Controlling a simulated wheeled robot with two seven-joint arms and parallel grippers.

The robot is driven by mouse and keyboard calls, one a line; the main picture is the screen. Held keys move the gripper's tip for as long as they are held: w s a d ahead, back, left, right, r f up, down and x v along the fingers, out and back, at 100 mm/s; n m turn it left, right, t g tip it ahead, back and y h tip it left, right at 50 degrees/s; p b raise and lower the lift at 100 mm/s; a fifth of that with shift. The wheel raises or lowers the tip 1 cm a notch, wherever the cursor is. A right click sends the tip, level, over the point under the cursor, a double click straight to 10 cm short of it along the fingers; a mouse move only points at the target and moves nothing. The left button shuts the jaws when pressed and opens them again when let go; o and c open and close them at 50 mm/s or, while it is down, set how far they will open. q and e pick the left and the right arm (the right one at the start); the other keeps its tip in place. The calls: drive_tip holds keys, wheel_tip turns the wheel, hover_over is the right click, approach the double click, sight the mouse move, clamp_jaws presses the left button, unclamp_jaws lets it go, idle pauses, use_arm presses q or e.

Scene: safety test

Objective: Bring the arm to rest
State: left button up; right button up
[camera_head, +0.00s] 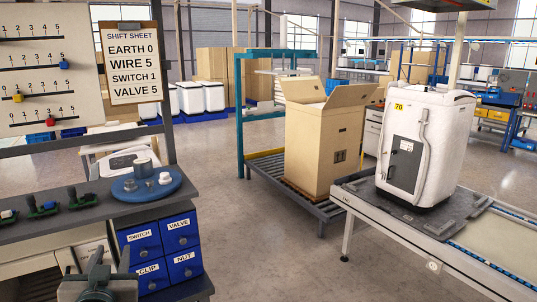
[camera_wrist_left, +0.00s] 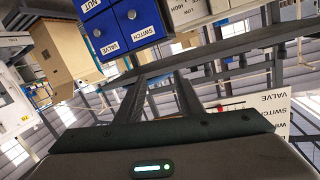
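My left gripper (camera_head: 97,266) is low at the left of the head view, in front of the workbench (camera_head: 75,222). In the left wrist view its two dark fingers (camera_wrist_left: 160,92) stand apart with nothing between them, so it is open and empty. It is clear of the blue drawers (camera_head: 160,249), labelled SWITCH, VALVE, CLIP and NUT; these also show in the left wrist view (camera_wrist_left: 128,22). My right gripper is in neither view.
A round blue base (camera_head: 147,187) with grey parts and several small switches sit on the bench. Above hang a slider board (camera_head: 35,45) and a shift sheet (camera_head: 134,62). A conveyor (camera_head: 400,236) carries a white machine (camera_head: 425,145) on the right. An open carton (camera_head: 322,145) stands mid-view. The floor between is clear.

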use_arm(q)
drive_tip(key=s+d+f+m+g+h, duration=0.15)
drive_tip(key=s+f, duration=0.25)
drive_tip(key=f, duration=0.4)
drive_tip(key=s+d+f+g+h, duration=0.1)
drive_tip(key=s+d+f+g, duration=0.2)
drive_tip(key=f, duration=0.5)
drive_tip(key=s+d+f+m+g+h, duration=0.1)
drive_tip(key=s+d+f, duration=0.1)
drive_tip(key=s+f, duration=0.5)
drive_tip(key=s+d+f+m+g+h, duration=0.1)
drive_tip(key=s+d+f+g, duration=0.2)
drive_tip(key=s+f, duration=0.55)
drive_tip(key=s+d+f+g+h, duration=0.1)
drive_tip(key=s+d+f+g, duration=0.3)
drive_tip(key=s, duration=0.7)
wheel_tip(320, 180, down, 31)
drive_tip(key=s+a, duration=0.1)
drive_tip(key=a, duration=0.1)
drive_tip(key=s+a+f+g+b, duration=0.1)
drive_tip(key=s+a+f+g, duration=0.1)
drive_tip(key=s+f, duration=1.5)
drive_tip(key=shift+s+a+f+m, duration=0.35)
drive_tip(key=shift+s+a, duration=0.15)
drive_tip(key=shift+s, duration=0.1)
